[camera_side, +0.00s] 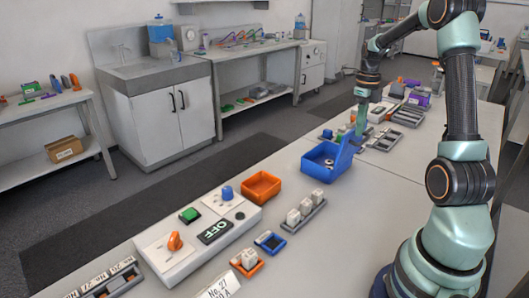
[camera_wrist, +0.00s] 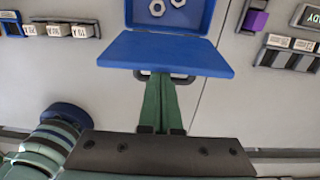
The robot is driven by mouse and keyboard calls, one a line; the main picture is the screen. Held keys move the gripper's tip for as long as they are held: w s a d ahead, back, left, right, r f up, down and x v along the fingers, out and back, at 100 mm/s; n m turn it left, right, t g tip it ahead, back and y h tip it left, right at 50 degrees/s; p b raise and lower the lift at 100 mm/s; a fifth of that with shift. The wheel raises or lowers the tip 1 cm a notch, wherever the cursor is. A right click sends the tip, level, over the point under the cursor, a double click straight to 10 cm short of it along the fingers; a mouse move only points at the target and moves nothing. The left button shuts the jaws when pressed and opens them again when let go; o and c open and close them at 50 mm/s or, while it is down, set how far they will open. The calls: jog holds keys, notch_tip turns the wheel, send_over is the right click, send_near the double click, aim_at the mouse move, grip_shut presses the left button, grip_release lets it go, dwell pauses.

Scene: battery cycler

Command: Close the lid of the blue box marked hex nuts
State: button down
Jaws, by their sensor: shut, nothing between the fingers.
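The blue box (camera_side: 316,166) stands on the bench in the side view with its lid (camera_side: 346,153) open, tilted up on the right side. In the wrist view the box (camera_wrist: 203,17) is at the top, with two pale hex nuts (camera_wrist: 157,8) inside. Its lid (camera_wrist: 165,52) extends toward my gripper, with a dark loop at its near edge. My gripper (camera_wrist: 160,78) is shut and empty, its green fingertips at that edge. In the side view my gripper (camera_side: 361,122) is just behind the lid. I cannot tell whether they touch. No marking is readable.
An orange open box (camera_side: 262,186) and a control panel with an OFF display (camera_side: 214,232) are left of the blue box. A rack of pale blocks (camera_side: 304,212) stands in front. Grey trays (camera_side: 384,138) lie behind the lid. Bare bench is right of the box.

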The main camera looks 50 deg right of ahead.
jog(key=w+f, duration=0.4)
jog(key=w, duration=0.9)
dwell(0.4)
jog(key=shift+r, duration=0.2)
